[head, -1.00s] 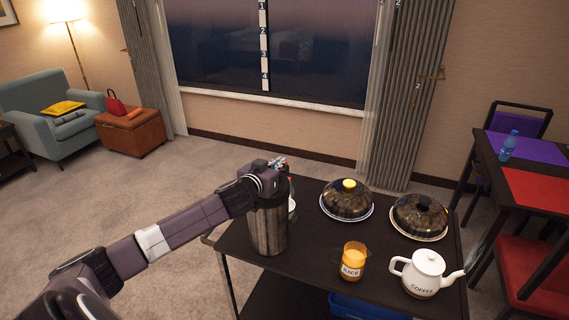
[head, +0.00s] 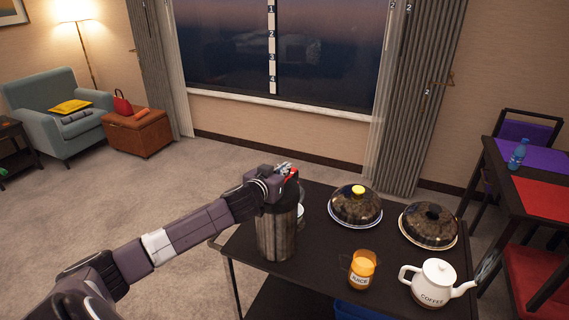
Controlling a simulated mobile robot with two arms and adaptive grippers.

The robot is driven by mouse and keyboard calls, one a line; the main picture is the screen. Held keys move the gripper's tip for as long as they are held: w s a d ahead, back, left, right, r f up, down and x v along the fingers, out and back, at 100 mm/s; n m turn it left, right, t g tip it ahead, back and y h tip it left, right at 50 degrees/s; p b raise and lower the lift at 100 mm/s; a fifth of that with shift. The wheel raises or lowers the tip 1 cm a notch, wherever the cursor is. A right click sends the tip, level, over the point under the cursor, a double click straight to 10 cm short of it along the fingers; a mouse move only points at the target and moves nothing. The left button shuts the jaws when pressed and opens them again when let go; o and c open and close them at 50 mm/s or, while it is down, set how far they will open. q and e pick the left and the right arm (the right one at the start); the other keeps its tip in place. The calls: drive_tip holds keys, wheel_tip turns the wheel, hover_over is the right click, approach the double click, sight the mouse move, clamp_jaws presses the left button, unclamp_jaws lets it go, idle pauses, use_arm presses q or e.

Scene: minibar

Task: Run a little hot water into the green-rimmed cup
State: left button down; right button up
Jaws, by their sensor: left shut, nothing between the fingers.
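A tall metal hot-water dispenser (head: 277,235) with a dark top stands at the left end of the dark trolley table (head: 320,240). My left gripper (head: 287,170) is at the top of the dispenser, beside a small red part (head: 292,175). Its fingers are shut with nothing between them; I cannot tell whether they touch the top. A white cup (head: 300,211) shows only in part behind the dispenser's right side. Its rim colour cannot be made out. My right gripper is not in view.
Two domed dishes (head: 355,205) and (head: 427,225) stand at the back of the trolley. An orange juice jar (head: 362,270) and a white coffee pot (head: 434,284) stand at the front right. The trolley's middle is clear.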

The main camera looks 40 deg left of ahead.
use_arm(q)
drive_tip(key=shift+f, duration=0.15)
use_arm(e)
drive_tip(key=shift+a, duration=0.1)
use_arm(q)
drive_tip(key=shift+r+p, duration=0.5)
drive_tip(key=shift+r, duration=0.05)
drive_tip(key=r+p, duration=0.3)
drive_tip(key=shift+w+a+r, duration=0.1)
drive_tip(key=shift+w+r, duration=0.15)
drive_tip(key=shift+w, duration=0.05)
drive_tip(key=shift+s+d+f+b, duration=0.2)
drive_tip(key=shift+s+b, duration=0.1)
drive_tip(key=shift+s, duration=0.1)
drive_tip(key=v, duration=0.2)
drive_tip(key=r+b+v, duration=0.1)
drive_tip(key=v, duration=0.2)
drive_tip(key=b+v, duration=0.1)
drive_tip(key=v, duration=0.1)
drive_tip(key=shift+s+a+r, duration=0.1)
drive_tip(key=shift+s+r, duration=0.05)
drive_tip(key=shift+r, duration=0.2)
drive_tip(key=shift+s+r, duration=0.35)
drive_tip(key=shift+s, duration=0.2)
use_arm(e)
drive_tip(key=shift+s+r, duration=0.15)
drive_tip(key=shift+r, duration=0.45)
